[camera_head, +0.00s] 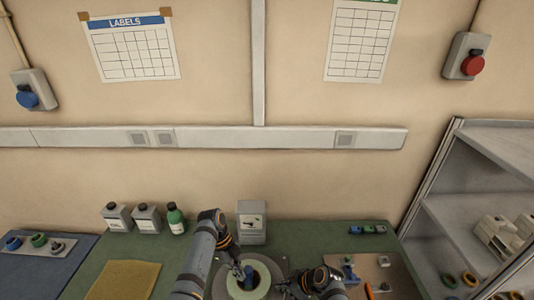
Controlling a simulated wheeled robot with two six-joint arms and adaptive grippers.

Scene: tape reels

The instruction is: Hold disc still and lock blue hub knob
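The bottom picture edge cuts off the front of the disc area.
A grey box (252,222) stands behind the disc. White containers (117,217) and a green bottle (176,218) stand at the back left. A yellow mat (124,280) lies left. A tool board (378,272) lies right, beside a grey shelf (480,205).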

